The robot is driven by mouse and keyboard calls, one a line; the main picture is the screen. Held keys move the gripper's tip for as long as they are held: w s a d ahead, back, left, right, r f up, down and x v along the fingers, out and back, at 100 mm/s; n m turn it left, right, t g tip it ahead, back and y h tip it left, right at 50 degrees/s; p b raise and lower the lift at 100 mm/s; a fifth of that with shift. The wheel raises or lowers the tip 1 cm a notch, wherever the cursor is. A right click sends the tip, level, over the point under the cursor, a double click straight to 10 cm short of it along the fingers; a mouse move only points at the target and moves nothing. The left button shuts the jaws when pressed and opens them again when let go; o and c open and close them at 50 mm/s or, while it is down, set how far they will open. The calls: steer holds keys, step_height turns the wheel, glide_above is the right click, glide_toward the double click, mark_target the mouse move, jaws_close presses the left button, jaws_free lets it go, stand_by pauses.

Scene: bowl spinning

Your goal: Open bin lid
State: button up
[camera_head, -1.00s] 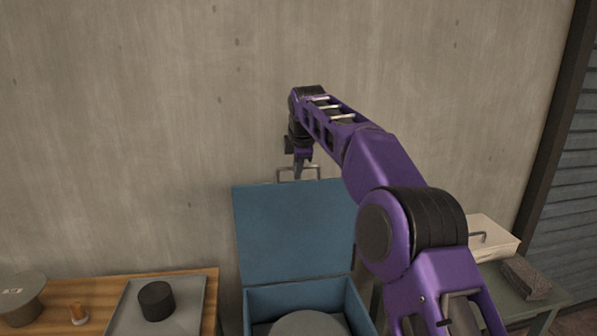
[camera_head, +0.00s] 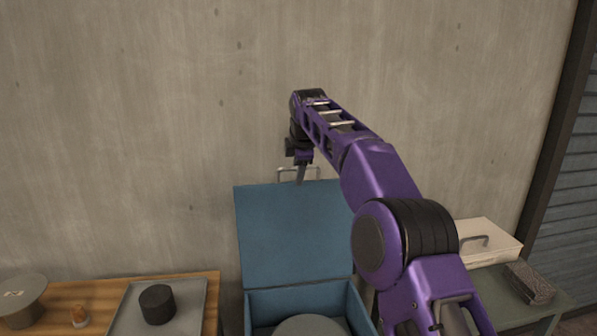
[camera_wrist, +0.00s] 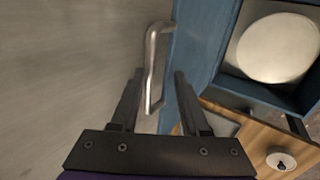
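The blue bin lid (camera_head: 292,235) stands raised, hinged up behind the blue bin (camera_head: 353,308). A metal handle (camera_head: 312,169) sits at the lid's top edge. In the wrist view the handle (camera_wrist: 152,62) runs between the two spread fingers of my gripper (camera_wrist: 158,92), with gaps on both sides. My gripper (camera_head: 301,178) is at the handle in the head view and looks open there. A round grey piece (camera_head: 306,328) lies inside the bin; it also shows in the wrist view (camera_wrist: 278,47).
A pale box (camera_head: 485,243) and a dark block (camera_head: 529,283) are on the right table. A concrete wall stands behind.

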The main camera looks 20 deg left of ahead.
steer(key=v, duration=1.7)
steer(key=shift+s+r, duration=0.15)
steer(key=shift+s, duration=0.1)
